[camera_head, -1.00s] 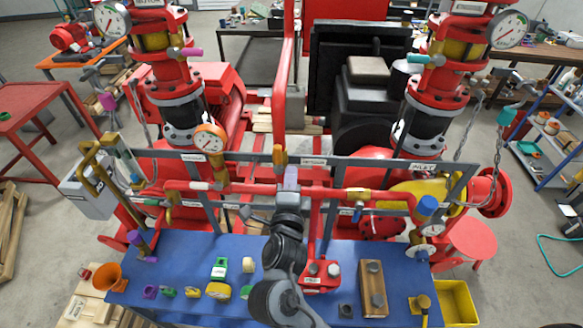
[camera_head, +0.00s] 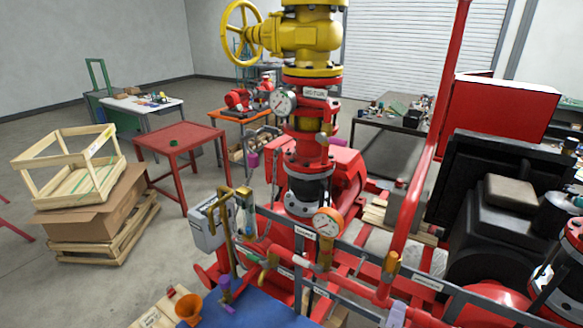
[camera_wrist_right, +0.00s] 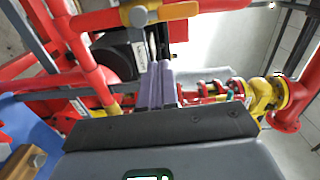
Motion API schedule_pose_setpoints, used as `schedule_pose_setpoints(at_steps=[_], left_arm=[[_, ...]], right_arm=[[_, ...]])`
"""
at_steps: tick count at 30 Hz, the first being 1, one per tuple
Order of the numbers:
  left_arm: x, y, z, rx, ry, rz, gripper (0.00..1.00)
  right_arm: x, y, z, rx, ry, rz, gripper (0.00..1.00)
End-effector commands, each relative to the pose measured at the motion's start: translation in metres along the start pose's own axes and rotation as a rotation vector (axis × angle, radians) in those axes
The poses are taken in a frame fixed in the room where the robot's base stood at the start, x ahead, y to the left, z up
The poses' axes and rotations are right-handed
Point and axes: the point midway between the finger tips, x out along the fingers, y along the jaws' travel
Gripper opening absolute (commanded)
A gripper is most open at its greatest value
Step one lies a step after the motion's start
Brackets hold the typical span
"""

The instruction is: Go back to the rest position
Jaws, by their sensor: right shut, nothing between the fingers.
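My right gripper (camera_head: 396,314) shows only as pale lavender fingertips at the bottom edge of the head view, just below the skid's red pipe (camera_head: 345,285). In the right wrist view its lavender fingers (camera_wrist_right: 156,86) are together, with nothing between them. They point toward the pump skid's red pipework. The rest of my right arm is out of the head view. My left gripper is in neither view.
An orange-rimmed gauge (camera_head: 327,223) and a grey label rail (camera_head: 425,283) stand close to the right gripper. A blue bench top (camera_head: 250,308) lies at the bottom, with an orange funnel (camera_head: 188,308). A red table (camera_head: 178,138) and stacked crates (camera_head: 85,200) stand left. Floor between them is open.

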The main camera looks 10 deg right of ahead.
Motion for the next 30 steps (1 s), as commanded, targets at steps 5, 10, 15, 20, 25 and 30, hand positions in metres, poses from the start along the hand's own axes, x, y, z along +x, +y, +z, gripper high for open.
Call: schedule_pose_setpoints(at_steps=[5, 10, 15, 20, 25, 30], left_arm=[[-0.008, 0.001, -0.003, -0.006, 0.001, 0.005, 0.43], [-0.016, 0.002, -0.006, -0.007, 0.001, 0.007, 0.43], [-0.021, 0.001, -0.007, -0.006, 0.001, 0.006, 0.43], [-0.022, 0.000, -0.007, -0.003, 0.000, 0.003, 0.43], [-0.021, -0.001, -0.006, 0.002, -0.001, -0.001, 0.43], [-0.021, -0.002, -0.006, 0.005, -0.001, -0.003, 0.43]], right_arm=[[-0.005, 0.051, -0.045, -0.143, 0.011, 0.050, 0.00], [-0.021, 0.098, -0.061, -0.427, -0.258, 0.152, 0.00], [-0.072, 0.143, -0.055, -0.877, -0.691, 0.269, 0.00], [-0.127, 0.170, -0.062, -1.304, -1.071, 0.308, 0.00], [-0.166, 0.181, -0.076, -1.631, -1.353, 0.296, 0.00], [-0.187, 0.191, -0.090, -1.805, -1.523, 0.300, 0.00]])
